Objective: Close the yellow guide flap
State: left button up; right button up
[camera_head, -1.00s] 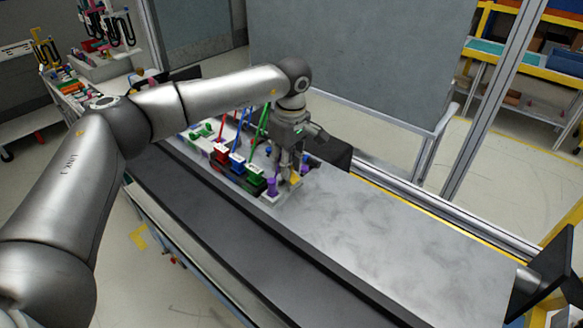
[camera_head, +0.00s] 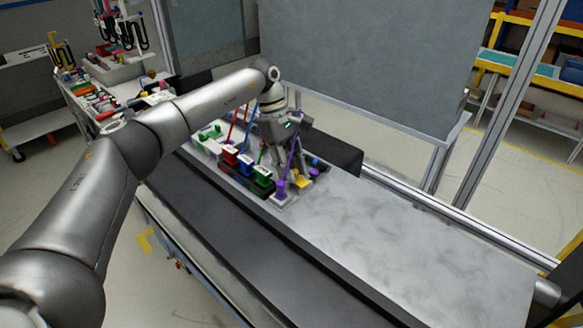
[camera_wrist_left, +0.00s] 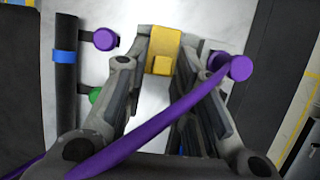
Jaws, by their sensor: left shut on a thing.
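The yellow guide flap (camera_head: 303,182) is at the right end of the dashboard module, on the metal table. In the left wrist view the flap (camera_wrist_left: 165,48) lies between the fingertips. My left gripper (camera_head: 298,172) points down at it and is shut on it. In the wrist view the gripper (camera_wrist_left: 167,60) has one finger on each side of the flap. My right gripper is not in view.
Red (camera_head: 229,153), blue (camera_head: 245,164) and green (camera_head: 263,175) blocks stand in a row left of the flap. A purple post (camera_head: 281,187) is close by. A dark box (camera_head: 335,153) lies behind the gripper. The metal table (camera_head: 410,235) is bare to the right.

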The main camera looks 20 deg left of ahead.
pick_arm(q)
jog(key=o, duration=0.8)
jog(key=shift+a, duration=0.1)
jog(key=v, duration=1.2)
jog(key=shift+f, duration=0.15)
